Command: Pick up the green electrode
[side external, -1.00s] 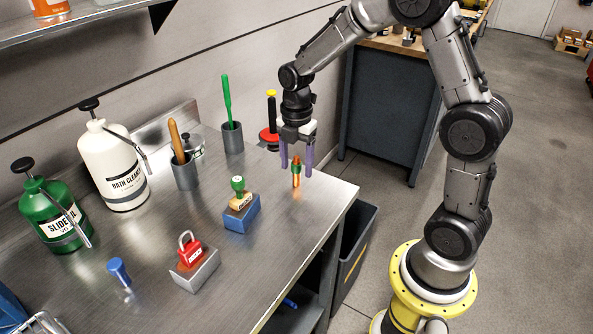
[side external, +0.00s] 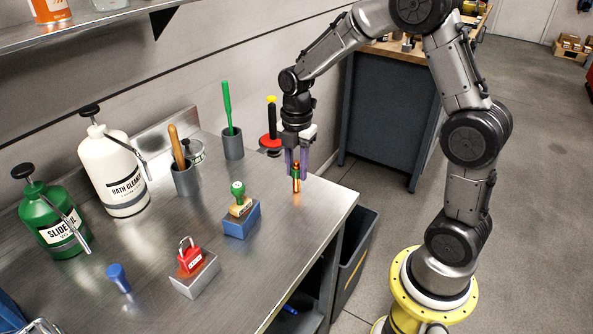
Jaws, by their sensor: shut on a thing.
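The green electrode (side external: 296,175) is a small upright copper-coloured piece with a green band. It is near the far right corner of the metal bench top. My gripper (side external: 297,168) points straight down over it, with purple fingers on either side of its upper part. The fingers are shut on the electrode. Its lower copper end shows below the fingertips, at or very near the bench surface; I cannot tell whether it touches.
On the metal bench (side external: 255,285) stand a stamp on a blue block (side external: 241,221), a red padlock on a metal block (side external: 195,276), and a grey cup with a green-handled tool (side external: 232,143). A red and black item with a yellow top (side external: 271,130) is close behind my gripper. The right bench edge is near.

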